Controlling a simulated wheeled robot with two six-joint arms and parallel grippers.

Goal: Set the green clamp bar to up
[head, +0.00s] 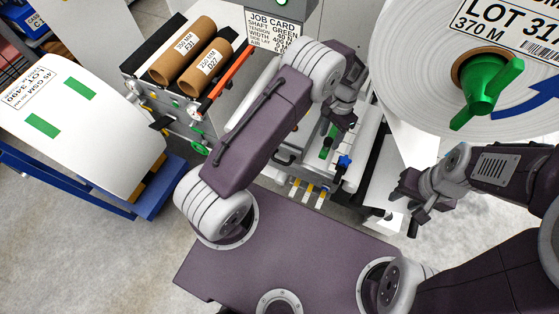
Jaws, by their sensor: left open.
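A green piece (328,141), which looks like the green clamp bar, shows on the machine below my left gripper. It is partly hidden by the gripper and forearm, so I cannot tell its position clearly. My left gripper (337,126) is open, close above it; I cannot tell if they touch. A blue knob (344,162) sits just below and to the right of the green piece. My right gripper (408,208) appears open and empty, to the right of the machine, apart from it.
A large white roll (415,95) with a green handled core piece (485,95) hangs at the upper right. Two cardboard cores (184,50) lie on the machine's top, by a job card (272,30). A white roll on a blue stand (75,180) is at the left.

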